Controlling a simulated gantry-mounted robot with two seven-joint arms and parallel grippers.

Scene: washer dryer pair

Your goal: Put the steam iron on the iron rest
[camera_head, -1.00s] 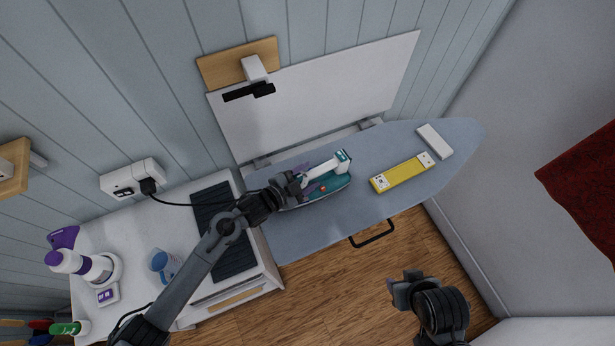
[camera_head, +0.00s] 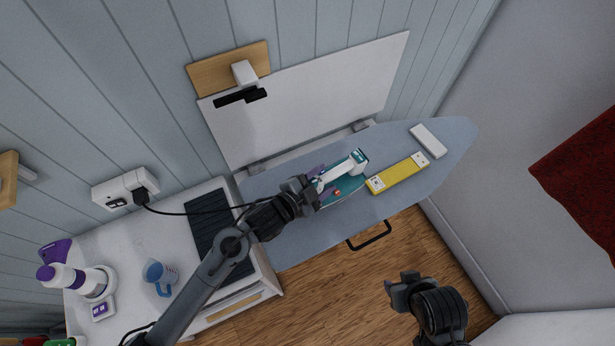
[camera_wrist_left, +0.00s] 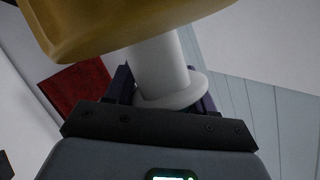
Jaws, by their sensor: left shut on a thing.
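The steam iron (camera_head: 345,190), teal with a white handle, is over the grey-blue ironing board (camera_head: 300,232), close to the left end of a yellow bar. My left gripper (camera_head: 311,190) is shut on the iron from its left side. The left wrist view shows a white round part (camera_wrist_left: 160,70) between the jaws. I cannot tell whether the iron touches the board. A dark ribbed pad (camera_head: 207,205) on the white cabinet looks like the iron rest; my left arm covers part of it. My right gripper (camera_head: 396,287) is apart from the board, above the floor.
The yellow bar (camera_head: 398,174) with white ends and a white block (camera_head: 428,141) lie on the board. A cord runs from the wall socket (camera_head: 125,190) towards the iron. A blue jug (camera_head: 160,272) and a white-purple bottle (camera_head: 68,280) stand on the cabinet.

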